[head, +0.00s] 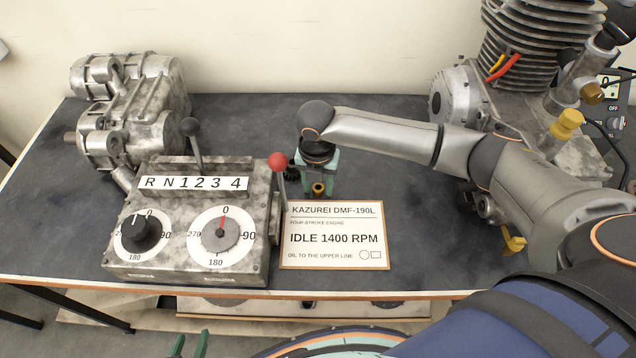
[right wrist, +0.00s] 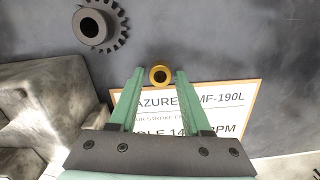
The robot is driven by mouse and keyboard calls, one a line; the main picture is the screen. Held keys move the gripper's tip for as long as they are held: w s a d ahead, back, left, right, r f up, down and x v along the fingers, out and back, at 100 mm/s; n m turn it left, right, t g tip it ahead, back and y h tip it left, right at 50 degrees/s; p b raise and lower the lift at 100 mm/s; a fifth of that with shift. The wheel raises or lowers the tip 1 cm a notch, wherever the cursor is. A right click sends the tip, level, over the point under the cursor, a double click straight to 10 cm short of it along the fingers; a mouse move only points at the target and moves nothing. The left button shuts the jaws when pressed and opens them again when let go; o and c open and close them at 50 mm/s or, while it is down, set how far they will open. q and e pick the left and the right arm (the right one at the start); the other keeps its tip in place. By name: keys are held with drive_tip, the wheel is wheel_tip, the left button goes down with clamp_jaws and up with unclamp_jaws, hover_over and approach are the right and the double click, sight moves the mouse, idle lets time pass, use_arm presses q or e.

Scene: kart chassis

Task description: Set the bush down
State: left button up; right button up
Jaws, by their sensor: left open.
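The bush (right wrist: 160,76) is a small brass-coloured ring with a dark bore, seen end-on in the right wrist view. It is between the fingertips of my right gripper (right wrist: 161,72), which is shut on it. In the head view the bush (head: 318,189) shows below my right gripper (head: 318,183), just behind the sign's back edge. I cannot tell whether the bush touches the table. My left gripper (head: 189,346) is open at the bottom edge of the head view, in front of the table. Only its green fingertips show.
A sign board (head: 333,238) lies in front of the bush. A gearbox control box (head: 185,225) with dials and a red-knobbed lever stands left. The engine (head: 535,85) stands right. A dark gear (right wrist: 98,26) shows in the right wrist view. The dark tabletop (head: 240,125) is clear behind.

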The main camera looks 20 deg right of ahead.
sight(317, 192)
drive_tip(key=shift+o, duration=0.8)
wheel_tip(317, 192, up, 12)
drive_tip(key=p, duration=0.1)
drive_tip(key=shift+s+a+r, duration=0.15)
drive_tip(key=shift+s+a, duration=0.1)
drive_tip(key=shift+s, duration=0.1)
drive_tip(key=shift+c, duration=0.3)
idle(0.4)
